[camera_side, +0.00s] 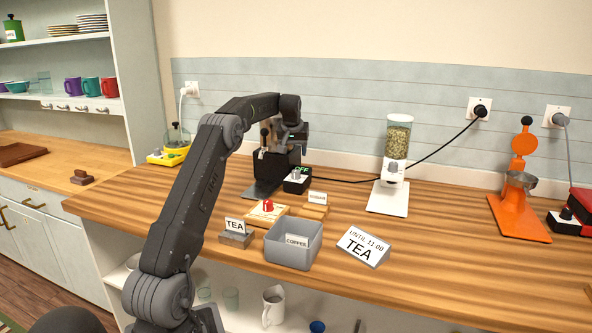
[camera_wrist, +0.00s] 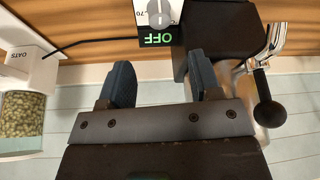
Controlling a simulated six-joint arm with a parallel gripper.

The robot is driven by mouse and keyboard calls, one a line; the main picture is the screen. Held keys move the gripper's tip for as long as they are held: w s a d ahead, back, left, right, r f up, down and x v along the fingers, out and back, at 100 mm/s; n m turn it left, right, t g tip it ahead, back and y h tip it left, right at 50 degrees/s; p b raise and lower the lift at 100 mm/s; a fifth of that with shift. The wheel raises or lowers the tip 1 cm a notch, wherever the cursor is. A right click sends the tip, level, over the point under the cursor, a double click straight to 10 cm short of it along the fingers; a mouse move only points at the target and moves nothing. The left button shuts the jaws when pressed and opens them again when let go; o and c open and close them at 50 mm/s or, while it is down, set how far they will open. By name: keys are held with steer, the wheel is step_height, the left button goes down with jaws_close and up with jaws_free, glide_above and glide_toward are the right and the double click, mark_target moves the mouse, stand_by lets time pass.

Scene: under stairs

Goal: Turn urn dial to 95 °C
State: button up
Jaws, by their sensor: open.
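A small black dial box (camera_side: 298,187) with a green OFF label (camera_side: 301,168) stands on the wooden counter beside a black appliance (camera_side: 267,165). The wrist view shows its pale grey dial (camera_wrist: 159,12) at the top edge, partly cut off, with a "70" mark beside it and the OFF label (camera_wrist: 155,38) below. My gripper (camera_wrist: 160,64) is open and empty, its fingers apart and the dial beyond their tips, not between them. In the side view my gripper (camera_side: 291,140) is above the box, in front of the appliance. I cannot read the dial's setting.
The appliance's metal part and black-knobbed lever (camera_wrist: 269,111) are close to my right finger. A black cable runs from the box area to a wall socket (camera_side: 480,108).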

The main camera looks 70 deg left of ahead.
mark_target(296, 170)
steer(key=x, duration=0.9)
steer(key=shift+w+a+f, duration=0.1)
steer(key=shift+f, duration=0.05)
steer(key=c, duration=0.9)
